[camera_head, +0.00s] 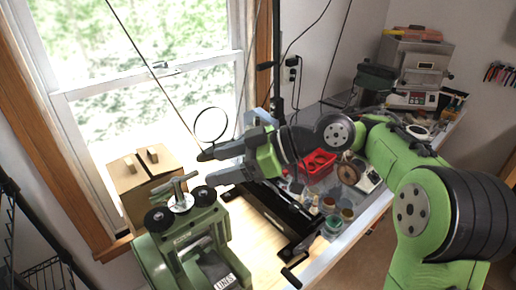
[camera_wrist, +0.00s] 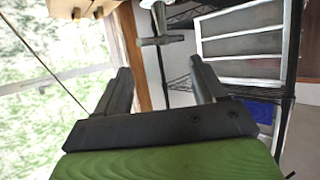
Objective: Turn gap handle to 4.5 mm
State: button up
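The gap handle (camera_head: 178,187) is a grey metal T-shaped bar on a round dial on top of the green rolling mill (camera_head: 190,243). It has a black knob on either side. The dial's markings are too small to read. My gripper (camera_head: 208,167) is open and empty, to the right of the handle and a little higher in the picture, apart from it. In the wrist view a grey T-shaped handle (camera_wrist: 160,40) shows beyond and between the open fingertips (camera_wrist: 160,72). The mill's body is outside that view.
A cardboard box (camera_head: 138,182) stands behind the mill, near the window (camera_head: 150,65). A black bench tool with a crank (camera_head: 275,215) lies right of the mill. A red tray (camera_head: 318,165) and several jars (camera_head: 332,222) are farther right. The wrist view shows a wire shelf with a drawer unit (camera_wrist: 240,45).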

jog(key=w+p+v, duration=0.1)
jog(key=p+v, duration=0.1)
jog(key=v, duration=0.5)
jog(key=shift+s+d+p, duration=0.2)
jog(key=shift+d+p, duration=0.1)
jog(key=shift+d, duration=0.05)
